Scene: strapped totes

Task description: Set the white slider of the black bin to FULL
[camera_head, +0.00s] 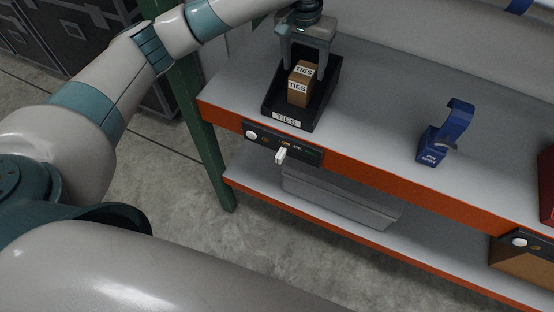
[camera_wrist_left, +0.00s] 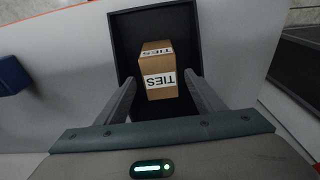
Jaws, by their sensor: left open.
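The black bin (camera_head: 325,108), labelled TIES, stands on the top shelf near its left end. A brown TIES box (camera_head: 299,92) sits inside it; the wrist view shows the box (camera_wrist_left: 157,62) in the bin (camera_wrist_left: 124,40) too. The white slider (camera_head: 281,155) sticks out from a dark panel (camera_head: 309,155) on the orange shelf edge, in front of the bin. The panel's small lettering is too small to read surely. My left gripper (camera_head: 305,68) is open above the bin, its fingers on either side of the box (camera_wrist_left: 160,80); I cannot tell whether they touch it. My right gripper is out of view.
A blue tape holder (camera_head: 431,152) stands on the shelf to the right. A second panel (camera_head: 528,243) is on the edge at far right. A grey tote (camera_head: 335,196) sits on the lower shelf. A green post (camera_head: 203,140) stands at the left. The shelf between bin and holder is clear.

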